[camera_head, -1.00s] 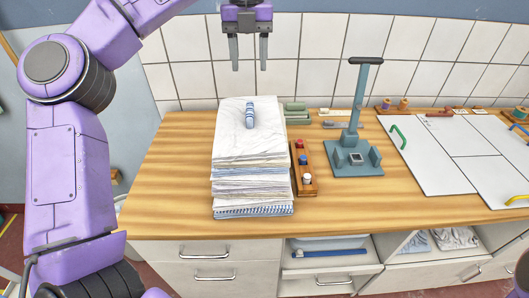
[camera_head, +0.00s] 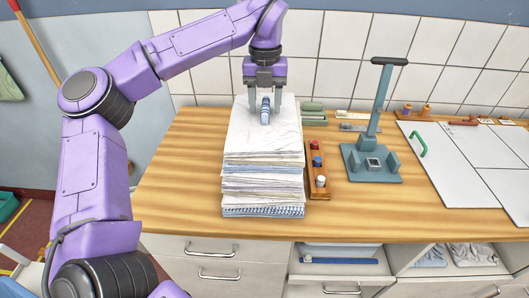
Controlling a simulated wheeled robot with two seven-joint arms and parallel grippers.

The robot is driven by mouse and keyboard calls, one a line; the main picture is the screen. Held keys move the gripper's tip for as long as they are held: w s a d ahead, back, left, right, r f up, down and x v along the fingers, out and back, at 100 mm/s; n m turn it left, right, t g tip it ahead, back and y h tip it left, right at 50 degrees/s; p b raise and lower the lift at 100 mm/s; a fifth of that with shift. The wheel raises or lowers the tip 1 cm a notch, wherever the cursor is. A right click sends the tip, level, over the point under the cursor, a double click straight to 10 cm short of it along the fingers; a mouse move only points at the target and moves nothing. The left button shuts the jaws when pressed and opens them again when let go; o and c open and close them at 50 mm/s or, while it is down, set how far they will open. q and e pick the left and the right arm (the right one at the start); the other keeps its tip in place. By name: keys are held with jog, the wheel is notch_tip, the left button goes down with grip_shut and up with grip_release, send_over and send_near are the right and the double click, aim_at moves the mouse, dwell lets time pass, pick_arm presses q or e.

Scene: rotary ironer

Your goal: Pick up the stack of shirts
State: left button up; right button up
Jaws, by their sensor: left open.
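The stack of shirts (camera_head: 262,180) stands on the wooden counter, left of the middle. It is tall, with white, grey and blue layers and a blue checked one at the bottom. A small blue striped roll (camera_head: 265,112) lies on its top. My left gripper (camera_head: 264,109) is over the top of the stack, pointing down and open. Its two fingers are on either side of the striped roll; I cannot tell whether they touch it. My right gripper is not in view.
A wooden rack with small red, blue and white items (camera_head: 317,172) stands right beside the stack. Further right are a teal press with an upright handle (camera_head: 372,165) and white boards (camera_head: 455,178). The wooden counter (camera_head: 180,185) is bare left of the stack.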

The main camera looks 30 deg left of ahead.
pick_arm(q)
grip_shut()
jog(key=shift+r, duration=0.1)
dwell(1.3)
